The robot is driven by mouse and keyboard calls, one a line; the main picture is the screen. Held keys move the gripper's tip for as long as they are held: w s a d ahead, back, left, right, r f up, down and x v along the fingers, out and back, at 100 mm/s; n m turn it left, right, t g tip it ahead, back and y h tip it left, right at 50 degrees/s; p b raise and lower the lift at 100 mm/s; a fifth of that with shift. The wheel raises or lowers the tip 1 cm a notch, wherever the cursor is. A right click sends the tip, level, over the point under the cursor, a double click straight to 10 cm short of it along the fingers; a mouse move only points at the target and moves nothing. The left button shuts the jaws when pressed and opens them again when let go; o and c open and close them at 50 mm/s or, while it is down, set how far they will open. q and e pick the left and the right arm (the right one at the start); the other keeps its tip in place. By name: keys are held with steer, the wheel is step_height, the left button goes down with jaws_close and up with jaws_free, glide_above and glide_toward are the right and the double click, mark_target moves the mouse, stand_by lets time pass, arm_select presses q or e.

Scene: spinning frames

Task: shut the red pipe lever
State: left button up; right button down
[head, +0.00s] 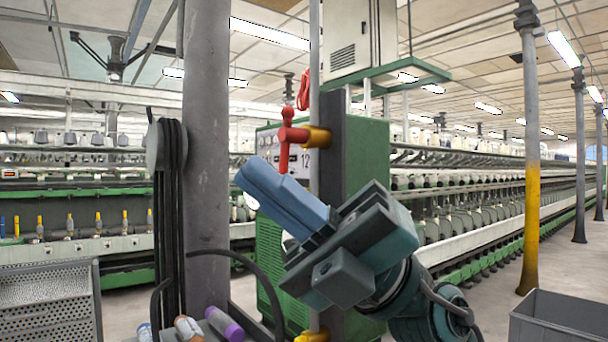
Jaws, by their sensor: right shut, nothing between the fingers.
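The red pipe lever (291,133) sits at the upper middle of the head view, beside a thin grey vertical pipe (314,60) with a yellow fitting (318,137). A short red stub points up and a thin red part runs down towards my gripper. My right gripper (250,178) comes from the lower right, with its blue fingers shut and empty. The fingers are just below and left of the lever, overlapping the area under it. I cannot tell whether they touch it. My left gripper is not in view.
A thick grey column (207,120) with hanging black cables (168,220) stands close on the left. A green machine cabinet (268,265) is behind the pipe. A perforated grey crate (45,300) is lower left, a grey bin (560,318) lower right. Coloured spools (224,325) lie at the bottom.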

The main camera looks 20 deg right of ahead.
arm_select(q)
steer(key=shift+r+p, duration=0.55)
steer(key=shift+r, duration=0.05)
arm_select(e)
steer(key=w+d+r+t+h, duration=0.1)
steer(key=w+d+t+h, duration=0.3)
steer(key=d+t+h, duration=0.2)
steer(key=w+d+r+t+h, duration=0.1)
steer(key=w+d+t+h, duration=0.3)
steer(key=d+h, duration=0.5)
steer(key=t+h, duration=0.2)
steer(key=shift+d+t+h, duration=0.35)
steer(key=shift+t+h, duration=0.05)
steer(key=shift+w+r, duration=0.1)
steer(key=shift+w, duration=0.05)
arm_select(q)
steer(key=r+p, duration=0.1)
steer(key=p, duration=0.1)
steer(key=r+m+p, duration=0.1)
steer(key=p, duration=0.1)
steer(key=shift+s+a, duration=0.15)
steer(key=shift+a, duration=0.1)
arm_select(e)
steer(key=r+x, duration=0.1)
steer(key=x, duration=1.2)
steer(key=shift+w+a, duration=0.35)
steer(key=shift+a, duration=0.05)
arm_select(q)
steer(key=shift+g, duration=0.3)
